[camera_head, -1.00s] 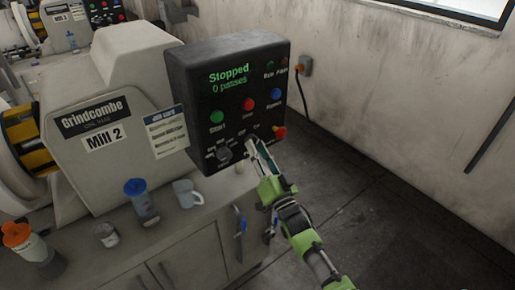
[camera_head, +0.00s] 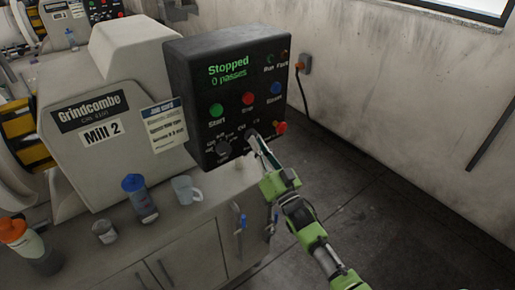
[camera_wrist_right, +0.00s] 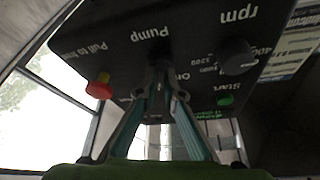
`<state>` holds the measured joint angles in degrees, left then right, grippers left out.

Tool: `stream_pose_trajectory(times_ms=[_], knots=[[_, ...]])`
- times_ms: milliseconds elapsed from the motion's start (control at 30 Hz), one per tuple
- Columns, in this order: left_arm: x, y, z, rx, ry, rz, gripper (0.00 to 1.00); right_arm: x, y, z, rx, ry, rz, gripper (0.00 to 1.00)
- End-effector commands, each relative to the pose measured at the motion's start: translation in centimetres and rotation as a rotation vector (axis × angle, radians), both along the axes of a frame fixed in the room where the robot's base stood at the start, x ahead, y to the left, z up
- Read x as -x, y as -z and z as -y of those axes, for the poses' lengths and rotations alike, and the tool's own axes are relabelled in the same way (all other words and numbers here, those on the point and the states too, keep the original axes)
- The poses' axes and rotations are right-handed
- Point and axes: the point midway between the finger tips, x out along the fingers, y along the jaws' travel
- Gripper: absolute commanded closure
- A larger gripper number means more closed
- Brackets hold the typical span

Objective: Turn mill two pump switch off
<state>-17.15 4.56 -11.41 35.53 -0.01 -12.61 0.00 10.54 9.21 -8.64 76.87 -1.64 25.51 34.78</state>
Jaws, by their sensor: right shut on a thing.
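The black control box (camera_head: 228,85) of mill two (camera_head: 101,135) shows "Stopped" and "0 passes" on its display. The pump switch (camera_head: 252,133) is on its lower front, between the grey speed knob (camera_head: 223,149) and the red pull knob (camera_head: 281,127). My right gripper (camera_head: 259,146) reaches it from the lower right. In the right wrist view its fingers (camera_wrist_right: 160,92) are closed on the dark pump switch (camera_wrist_right: 158,73) under the "Pump" label. The fingers hide part of the switch, so its exact position cannot be told. My left gripper is not in view.
A blue-capped bottle (camera_head: 140,199), a white mug (camera_head: 187,190), a small jar (camera_head: 104,231) and an orange-capped bottle (camera_head: 30,246) stand on the bench below. Green, red and blue buttons sit above the switch. The floor at the right is clear.

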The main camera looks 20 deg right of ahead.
Motion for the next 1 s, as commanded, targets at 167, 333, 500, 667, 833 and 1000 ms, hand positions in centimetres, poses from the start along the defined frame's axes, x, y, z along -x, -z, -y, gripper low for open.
stream_pose_trajectory(times_ms=[167,333,500,667,833,1000], knots=[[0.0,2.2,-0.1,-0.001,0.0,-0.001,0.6,-0.1,0.5,0.2,0.151,-0.001,0.055,1.0],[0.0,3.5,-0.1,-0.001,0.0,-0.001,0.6,-0.1,0.4,0.4,0.304,-0.001,0.111,1.0],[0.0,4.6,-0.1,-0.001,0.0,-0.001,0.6,-0.2,0.4,0.5,0.454,-0.001,0.164,1.0],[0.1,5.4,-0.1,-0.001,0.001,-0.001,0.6,-0.2,0.3,0.6,0.582,0.0,0.21,1.0],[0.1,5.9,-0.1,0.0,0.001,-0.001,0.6,-0.2,0.2,0.7,0.692,0.0,0.251,1.0],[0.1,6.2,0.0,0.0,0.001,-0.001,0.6,-0.3,0.1,0.7,0.772,0.0,0.279,1.0]])
